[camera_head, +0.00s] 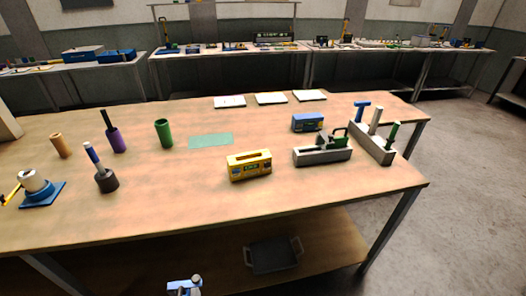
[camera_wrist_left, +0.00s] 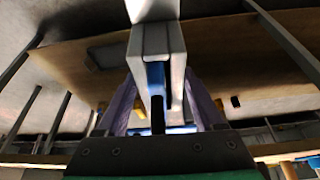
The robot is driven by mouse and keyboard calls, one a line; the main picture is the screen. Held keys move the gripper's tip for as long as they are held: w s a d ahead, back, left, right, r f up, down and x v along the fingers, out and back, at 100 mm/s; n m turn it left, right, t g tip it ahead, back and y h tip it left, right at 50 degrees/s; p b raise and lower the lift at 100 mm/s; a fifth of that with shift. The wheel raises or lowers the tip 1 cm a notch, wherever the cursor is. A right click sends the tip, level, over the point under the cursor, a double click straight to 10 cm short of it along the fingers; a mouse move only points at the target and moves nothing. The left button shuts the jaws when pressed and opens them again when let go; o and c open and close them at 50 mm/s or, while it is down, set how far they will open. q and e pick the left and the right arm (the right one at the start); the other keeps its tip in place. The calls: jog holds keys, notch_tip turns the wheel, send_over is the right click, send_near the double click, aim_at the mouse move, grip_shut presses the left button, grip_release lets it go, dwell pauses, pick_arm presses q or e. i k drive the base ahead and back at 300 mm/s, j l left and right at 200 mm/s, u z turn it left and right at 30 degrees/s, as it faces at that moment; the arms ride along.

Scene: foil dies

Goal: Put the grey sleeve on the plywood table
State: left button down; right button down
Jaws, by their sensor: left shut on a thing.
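My left gripper (camera_wrist_left: 158,108) is shut on a light grey, box-like piece (camera_wrist_left: 148,45) with a blue part and a dark rod inside. This looks like the grey sleeve, but its full shape is hidden. In the head view a small light grey and blue piece (camera_head: 185,287) shows at the bottom edge, low in front of the table and apart from it; the gripper around it is mostly out of frame. The plywood table (camera_head: 210,205) has a light wood top. My right gripper is not in view.
Brown (camera_head: 60,145), purple (camera_head: 117,140), green (camera_head: 163,133) and dark (camera_head: 107,181) cylinders stand at the table's left. A yellow box (camera_head: 249,165), blue box (camera_head: 307,122) and grey holders (camera_head: 322,156) stand right. The front middle is bare. A dark tray (camera_head: 272,255) lies on the lower shelf.

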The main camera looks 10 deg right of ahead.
aim_at(373, 104)
jog(key=i+l, duration=0.1)
jog(key=l, duration=0.75)
jog(key=i+l, duration=0.15)
jog(key=l, duration=0.25)
jog(key=i+l, duration=0.1)
jog(key=l, duration=0.35)
jog(key=l+z, duration=0.1)
jog(key=l, duration=0.3)
jog(key=i+l, duration=0.15)
jog(key=l, duration=0.85)
jog(key=i+l, duration=0.1)
jog(key=l, duration=0.5)
jog(key=l+z, duration=0.1)
jog(key=l, duration=0.45)
jog(key=i+l, duration=0.15)
jog(key=l, duration=0.45)
jog(key=i+l, duration=0.2)
jog(key=l, duration=0.2)
jog(key=i+l+z, duration=0.1)
jog(key=l, duration=0.3)
jog(key=i+l, duration=0.25)
jog(key=l, duration=0.15)
jog(key=i+j, duration=0.8)
jog(key=i, duration=0.15)
jog(key=l+z, duration=0.05)
